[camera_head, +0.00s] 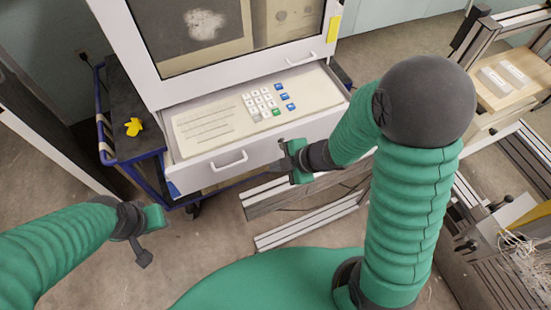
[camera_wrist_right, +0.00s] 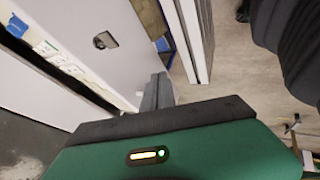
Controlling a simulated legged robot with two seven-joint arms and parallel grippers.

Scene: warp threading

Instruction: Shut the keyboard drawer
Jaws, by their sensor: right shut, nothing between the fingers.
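The white keyboard drawer (camera_head: 312,131) is pulled out below the cabinet's glass door in the head view. Its cream keyboard panel (camera_head: 205,122), with white, blue and green keys, is exposed.
A blue-framed cart (camera_head: 120,155) with a yellow object (camera_head: 133,126) stands left of the cabinet. Metal profile rails (camera_head: 305,222) lie below and right of the drawer. A profile frame with a wooden board (camera_head: 515,85) stands at the right. Floor is clear at lower left.

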